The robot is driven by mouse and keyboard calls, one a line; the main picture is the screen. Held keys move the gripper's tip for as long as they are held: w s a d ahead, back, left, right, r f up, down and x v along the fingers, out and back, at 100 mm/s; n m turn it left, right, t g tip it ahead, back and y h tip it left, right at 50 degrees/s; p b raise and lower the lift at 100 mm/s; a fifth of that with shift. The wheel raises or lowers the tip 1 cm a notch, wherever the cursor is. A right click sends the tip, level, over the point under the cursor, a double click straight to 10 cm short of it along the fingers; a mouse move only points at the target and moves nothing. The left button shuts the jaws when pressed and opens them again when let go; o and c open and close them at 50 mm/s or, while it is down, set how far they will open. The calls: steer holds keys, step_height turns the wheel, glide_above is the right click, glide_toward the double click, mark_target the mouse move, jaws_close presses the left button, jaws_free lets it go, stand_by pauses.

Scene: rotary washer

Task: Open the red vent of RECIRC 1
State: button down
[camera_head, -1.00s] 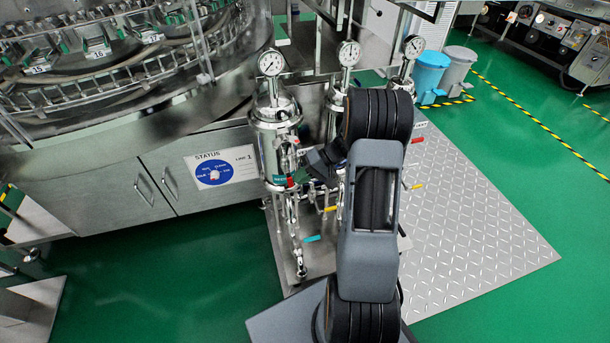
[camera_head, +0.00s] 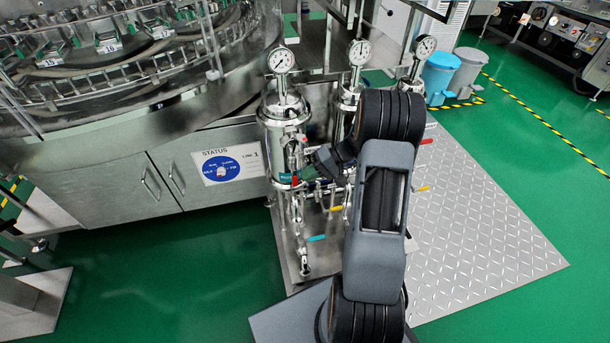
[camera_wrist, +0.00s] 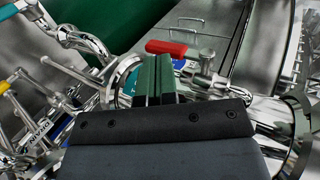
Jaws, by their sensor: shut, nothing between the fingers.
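A red lever handle (camera_wrist: 166,48) shows in the wrist view, fixed to a shiny metal valve fitting. In the head view a small red handle (camera_head: 295,181) sits on the front of the left steel canister (camera_head: 284,115), beside a teal label (camera_head: 285,177) too small to read. My gripper (camera_wrist: 152,78) is shut and empty. Its fingertips lie just below the red handle in the wrist picture; I cannot tell whether they touch it. In the head view my gripper (camera_head: 322,160) is right of the canister, partly hidden by my arm.
More canisters with gauges (camera_head: 359,52) stand to the right, and another red handle (camera_head: 426,141) shows there. The diamond-plate floor (camera_head: 480,230) is clear.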

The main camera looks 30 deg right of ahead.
steer(key=p+v, duration=0.3)
steer(key=v, duration=0.9)
steer(key=s+a+r+h+p, duration=0.4)
steer(key=a+r+p, duration=0.2)
steer(key=r+p, duration=0.3)
steer(key=s+a+r+n+t+h+p, duration=0.1)
steer(key=s+a+r+h+p, duration=0.2)
steer(key=r+p, duration=0.7)
steer(key=s+a+r+n+h+p, duration=0.1)
steer(key=s+a+r+h+p, duration=0.3)
steer(key=r, duration=1.6)
steer(key=s+a+p, duration=0.3)
steer(key=a+p, duration=0.2)
steer(key=a, duration=0.2)
steer(key=shift+r+h+p, duration=0.3)
steer(key=shift+r+p, duration=0.05)
steer(key=shift+r, duration=0.05)
steer(key=shift+s, duration=0.1)
